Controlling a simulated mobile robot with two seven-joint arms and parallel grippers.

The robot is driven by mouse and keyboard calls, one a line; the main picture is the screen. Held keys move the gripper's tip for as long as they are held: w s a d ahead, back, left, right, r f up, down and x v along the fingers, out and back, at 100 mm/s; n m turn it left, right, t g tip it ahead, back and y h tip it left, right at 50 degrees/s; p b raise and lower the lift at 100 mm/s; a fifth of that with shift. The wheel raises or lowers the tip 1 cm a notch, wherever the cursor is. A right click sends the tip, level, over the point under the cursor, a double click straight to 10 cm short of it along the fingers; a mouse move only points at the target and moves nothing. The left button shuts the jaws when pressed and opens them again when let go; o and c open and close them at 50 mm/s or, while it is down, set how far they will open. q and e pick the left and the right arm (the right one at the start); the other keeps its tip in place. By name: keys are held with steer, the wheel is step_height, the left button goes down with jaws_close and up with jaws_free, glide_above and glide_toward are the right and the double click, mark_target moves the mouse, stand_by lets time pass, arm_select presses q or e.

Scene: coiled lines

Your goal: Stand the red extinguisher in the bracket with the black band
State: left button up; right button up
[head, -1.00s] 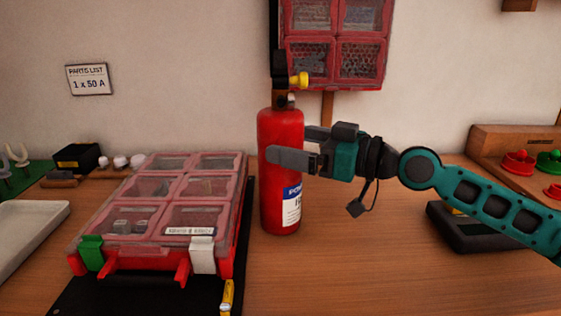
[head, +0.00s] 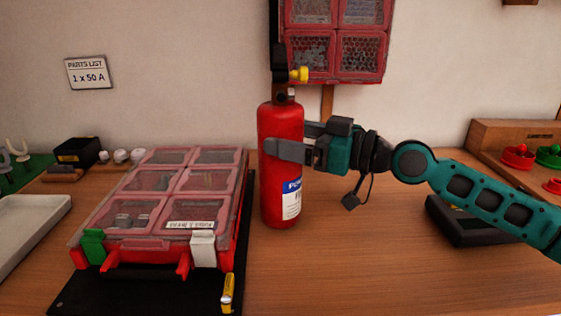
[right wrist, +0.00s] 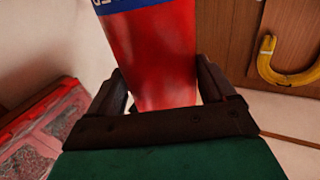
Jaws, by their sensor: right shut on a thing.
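The red extinguisher (head: 281,165) is upright near the middle of the head view, with a blue-and-white label, a black valve and a yellow knob on top. My right gripper (head: 290,150) comes from the right and is shut around its upper body. In the right wrist view the extinguisher's red body (right wrist: 155,60) stands between the two fingers (right wrist: 168,92). I cannot tell whether its base touches the table. I cannot make out a bracket with a black band in these views. My left gripper is not in view.
A red compartment case (head: 158,215) on a black mat (head: 75,302) lies close left of the extinguisher. A red-framed cabinet (head: 335,40) hangs on the wall behind. A dark device (head: 470,222) lies at right. The front right of the table is clear.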

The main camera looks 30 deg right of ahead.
jaws_close()
steer(key=shift+w+d+r, duration=0.1)
steer(key=shift+r, duration=0.3)
